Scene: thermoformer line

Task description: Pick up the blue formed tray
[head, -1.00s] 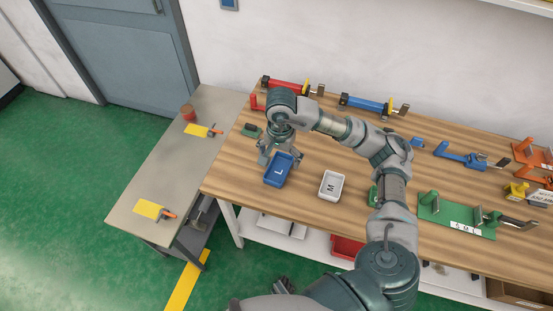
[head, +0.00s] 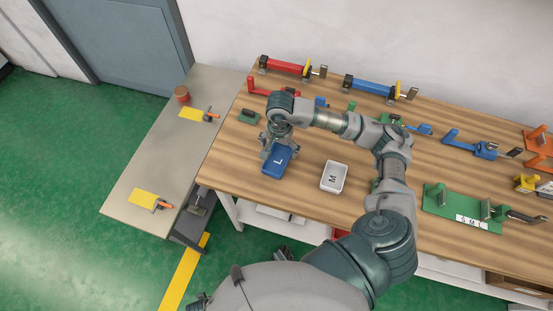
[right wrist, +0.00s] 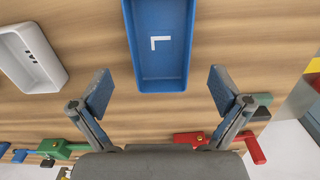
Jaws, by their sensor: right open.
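The blue formed tray (head: 277,161), marked with an L, lies on the wooden bench near its front left edge. In the right wrist view the blue tray (right wrist: 160,72) shows its flat inside with the white L. My right gripper (head: 270,148) is over the tray's far end in the head view. In the right wrist view its two fingers (right wrist: 160,92) are spread wide, one on each side of the tray's near end, with a gap to each side wall. Nothing is between the pads but the tray's end. My left gripper is not in view.
A white tray (head: 333,177) marked M lies to the right of the blue one. Red clamp (head: 287,67), blue clamp (head: 370,86) and green fixture (head: 460,208) stand on the bench. A grey side table (head: 150,165) is at the left.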

